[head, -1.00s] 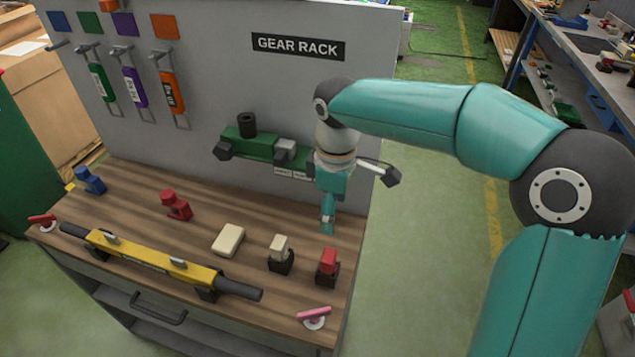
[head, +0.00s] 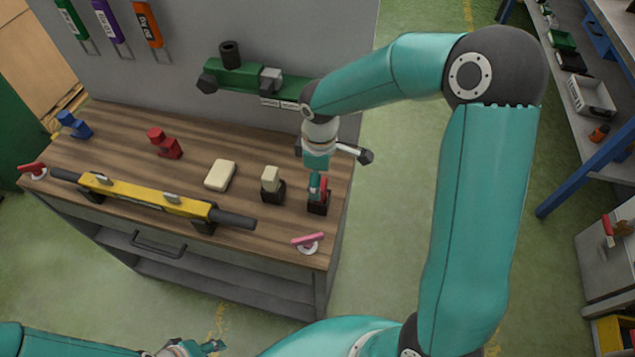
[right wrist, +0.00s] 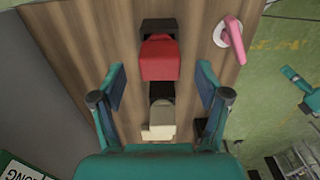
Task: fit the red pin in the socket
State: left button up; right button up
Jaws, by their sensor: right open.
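The red pin (head: 323,188) stands upright in a small black base near the right end of the bench. In the right wrist view, its red top (right wrist: 160,60) shows between my open fingers. My right gripper (head: 317,192) is down at the pin and partly hides it; the right wrist view shows the same gripper (right wrist: 161,73), with a gap on either side of the pin. My left gripper (head: 190,348) is low at the bottom edge, away from the bench; its jaw state is unclear. I cannot tell which thing is the socket.
A cream block in a black base (head: 271,180) stands just left of the pin. A pink handle (head: 307,241) is in front. A cream slab (head: 221,175), a red block (head: 165,143), a blue block (head: 74,125) and a yellow bar (head: 150,196) lie farther left. The grey wall panel stands behind.

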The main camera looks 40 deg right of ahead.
jog(key=shift+f, duration=1.15)
jog(key=c, duration=1.4)
jog(key=o, duration=0.6)
jog(key=c, duration=0.6)
